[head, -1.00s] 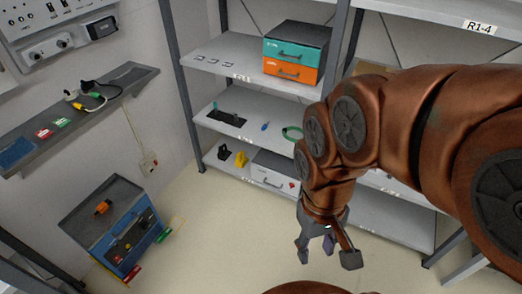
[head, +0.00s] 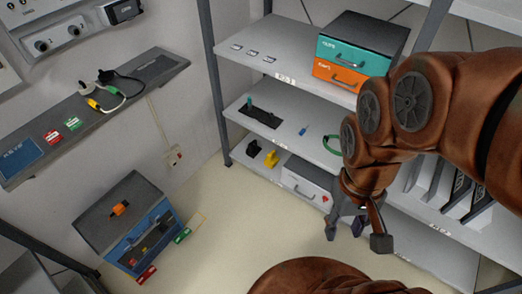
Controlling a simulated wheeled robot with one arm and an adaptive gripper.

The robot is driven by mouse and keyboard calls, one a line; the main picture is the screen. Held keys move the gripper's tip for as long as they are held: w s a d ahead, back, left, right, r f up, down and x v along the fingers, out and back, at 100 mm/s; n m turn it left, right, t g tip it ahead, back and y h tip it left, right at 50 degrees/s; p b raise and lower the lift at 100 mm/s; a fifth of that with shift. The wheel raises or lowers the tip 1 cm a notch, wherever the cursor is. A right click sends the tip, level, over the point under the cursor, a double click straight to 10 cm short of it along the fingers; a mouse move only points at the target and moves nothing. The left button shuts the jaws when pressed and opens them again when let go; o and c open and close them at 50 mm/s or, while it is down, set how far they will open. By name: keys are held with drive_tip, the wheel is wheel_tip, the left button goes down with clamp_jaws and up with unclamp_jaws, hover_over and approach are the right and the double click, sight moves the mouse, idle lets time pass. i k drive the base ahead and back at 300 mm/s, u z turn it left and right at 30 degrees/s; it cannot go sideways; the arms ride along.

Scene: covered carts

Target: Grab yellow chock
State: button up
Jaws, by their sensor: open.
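The yellow chock (head: 271,159) sits on the bottom shelf of the grey rack, beside a black chock-like piece (head: 253,149) on its left. A white drawer box (head: 303,184) stands to its right. My gripper (head: 357,240) hangs in front of the shelves, to the right of the yellow chock and lower in the picture. Its fingers are spread and nothing shows between them. The chock and the gripper are well apart.
Above the chock, the middle shelf (head: 285,128) holds a black tray, a blue item and a green cable loop (head: 333,144). A blue cart (head: 135,225) with an orange item stands at lower left.

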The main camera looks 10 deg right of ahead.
sight(272, 160)
drive_tip(key=u, duration=0.7)
drive_tip(key=i, duration=0.8)
drive_tip(key=u, duration=0.85)
